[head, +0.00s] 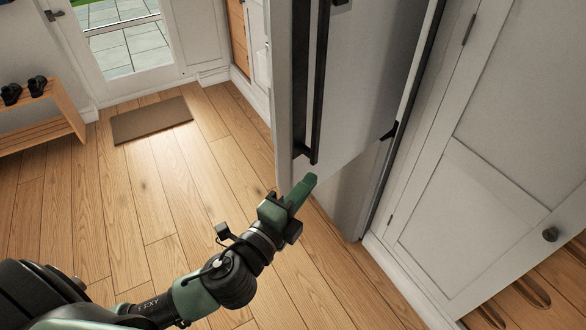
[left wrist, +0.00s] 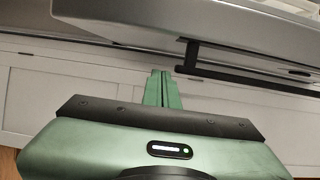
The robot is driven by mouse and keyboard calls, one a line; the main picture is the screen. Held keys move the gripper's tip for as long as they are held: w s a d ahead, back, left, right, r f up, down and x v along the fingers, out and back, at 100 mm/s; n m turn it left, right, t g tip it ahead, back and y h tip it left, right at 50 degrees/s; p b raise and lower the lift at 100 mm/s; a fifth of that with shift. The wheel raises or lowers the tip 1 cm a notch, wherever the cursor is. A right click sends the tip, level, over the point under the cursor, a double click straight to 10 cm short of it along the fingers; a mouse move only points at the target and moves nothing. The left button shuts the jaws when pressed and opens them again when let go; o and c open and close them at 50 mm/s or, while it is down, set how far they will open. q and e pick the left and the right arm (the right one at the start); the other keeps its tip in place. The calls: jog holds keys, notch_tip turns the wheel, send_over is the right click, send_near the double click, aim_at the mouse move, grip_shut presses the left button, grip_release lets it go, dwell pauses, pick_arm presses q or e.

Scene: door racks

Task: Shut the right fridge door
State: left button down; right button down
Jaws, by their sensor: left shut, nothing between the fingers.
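The grey fridge door (head: 365,85) stands out from the lower fridge body (head: 345,195) in the head view. A long black handle (head: 319,85) runs down near its left side. In the left wrist view a silver door panel (left wrist: 235,25) crosses the top, with a black handle bar (left wrist: 250,77) below it. My left gripper (head: 309,182) is shut and empty, its green fingertips near the door's lower edge, just under the handle's bottom end. It also shows in the left wrist view (left wrist: 162,75). I cannot tell whether it touches the door. My right gripper is out of view.
White cabinet doors (head: 480,200) with a dark knob stand close on the right. A brown mat (head: 150,120) lies before a glazed door (head: 122,40). A wooden shoe rack (head: 50,118) is at far left. The wooden floor between is clear.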

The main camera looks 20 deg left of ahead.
aim_at(292, 174)
pick_arm(q)
jog(key=a, duration=0.1)
jog(key=w+a, duration=0.1)
jog(key=a, duration=0.1)
jog(key=shift+w+a, duration=0.25)
jog(key=shift+w, duration=0.2)
jog(key=shift+a, duration=0.1)
